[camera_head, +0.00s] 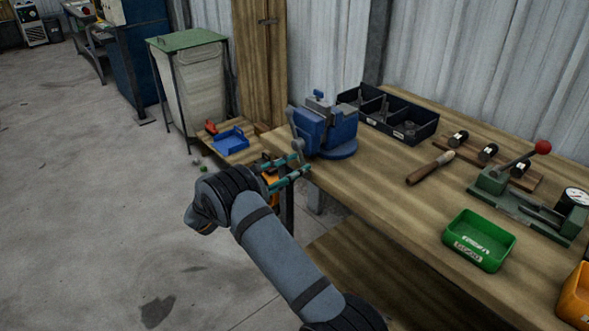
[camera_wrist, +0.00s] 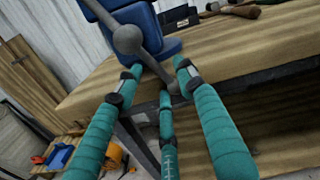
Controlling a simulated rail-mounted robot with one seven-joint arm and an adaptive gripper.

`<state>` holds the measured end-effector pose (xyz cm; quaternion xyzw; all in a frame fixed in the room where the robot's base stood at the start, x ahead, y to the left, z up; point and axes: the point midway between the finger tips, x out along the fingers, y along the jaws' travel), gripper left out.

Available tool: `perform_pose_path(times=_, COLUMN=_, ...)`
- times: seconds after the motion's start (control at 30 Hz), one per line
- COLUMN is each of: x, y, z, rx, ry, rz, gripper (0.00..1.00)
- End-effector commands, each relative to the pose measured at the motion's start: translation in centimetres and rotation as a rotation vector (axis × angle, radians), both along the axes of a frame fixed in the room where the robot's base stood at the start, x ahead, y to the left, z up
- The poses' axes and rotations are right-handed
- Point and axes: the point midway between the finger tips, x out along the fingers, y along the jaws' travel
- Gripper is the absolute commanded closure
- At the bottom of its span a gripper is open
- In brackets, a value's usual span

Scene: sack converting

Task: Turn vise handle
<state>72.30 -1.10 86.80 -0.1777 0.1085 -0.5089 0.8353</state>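The blue vise (camera_head: 327,128) stands on the near left corner of the wooden workbench. Its grey bar handle (camera_head: 293,128) hangs on the jaw's front side. In the wrist view the handle (camera_wrist: 154,64) slants down from the upper left, past a round screw head (camera_wrist: 127,38), to a knob end. My gripper (camera_head: 301,164) has teal-wrapped fingers and is at the bench edge just below the vise. In the wrist view my gripper (camera_wrist: 157,78) is open, with the handle's lower end between its spread fingertips. Whether any finger touches it, I cannot tell.
The workbench (camera_head: 375,185) also holds a black divided bin (camera_head: 388,122), a wood-handled tool (camera_head: 430,168), a green tray (camera_head: 478,240) and a green lever press (camera_head: 525,205). A low wooden shelf with a blue tray (camera_head: 231,139) is beyond the bench. Open floor lies left.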

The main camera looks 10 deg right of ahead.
Motion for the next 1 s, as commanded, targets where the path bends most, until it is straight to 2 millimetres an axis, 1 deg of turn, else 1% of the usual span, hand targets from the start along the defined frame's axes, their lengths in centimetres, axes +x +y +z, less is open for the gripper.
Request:
perform_pose_path(times=0.23, x=0.07, y=-0.08, z=0.00, rx=0.000, ry=0.000, rz=0.001, gripper=0.61)
perform_pose_path(times=0.27, x=0.07, y=-0.08, z=0.00, rx=0.000, ry=0.000, rz=0.000, gripper=0.63)
perform_pose_path(times=0.9, x=0.04, y=-0.06, z=0.01, rx=0.000, ry=-0.001, rz=0.000, gripper=1.00)
perform_pose_path(times=1.0, x=0.04, y=-0.06, z=0.01, rx=0.000, ry=-0.001, rz=0.000, gripper=1.00)
